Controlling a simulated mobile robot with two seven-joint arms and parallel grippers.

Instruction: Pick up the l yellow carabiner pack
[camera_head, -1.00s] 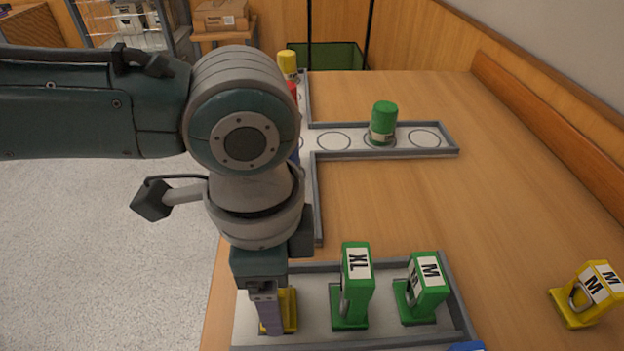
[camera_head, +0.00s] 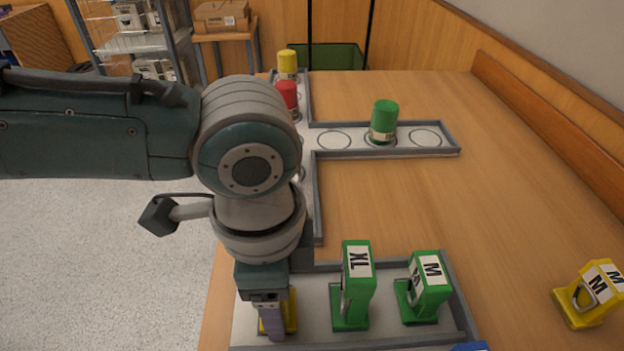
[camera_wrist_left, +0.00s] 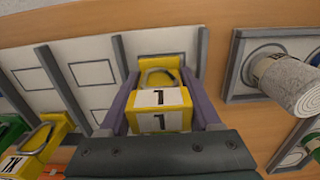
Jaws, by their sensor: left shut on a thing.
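The yellow carabiner pack (camera_wrist_left: 158,112) is between the purple fingers of my left gripper (camera_wrist_left: 160,78) in the left wrist view. Its white label shows a single upright stroke, like an l, and a metal carabiner sits behind it. My left gripper is shut on this pack. In the head view my left gripper (camera_head: 271,322) points down into the tray (camera_head: 390,338) at the front, and the yellow pack (camera_head: 291,310) is mostly hidden behind it. I cannot tell whether the pack touches the tray floor.
A green XL pack (camera_head: 354,287) and a green M pack (camera_head: 423,288) stand just right in the same tray. A yellow M pack (camera_head: 588,293) stands on the table at right. A green can (camera_head: 384,122) stands further back. The table's middle is clear.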

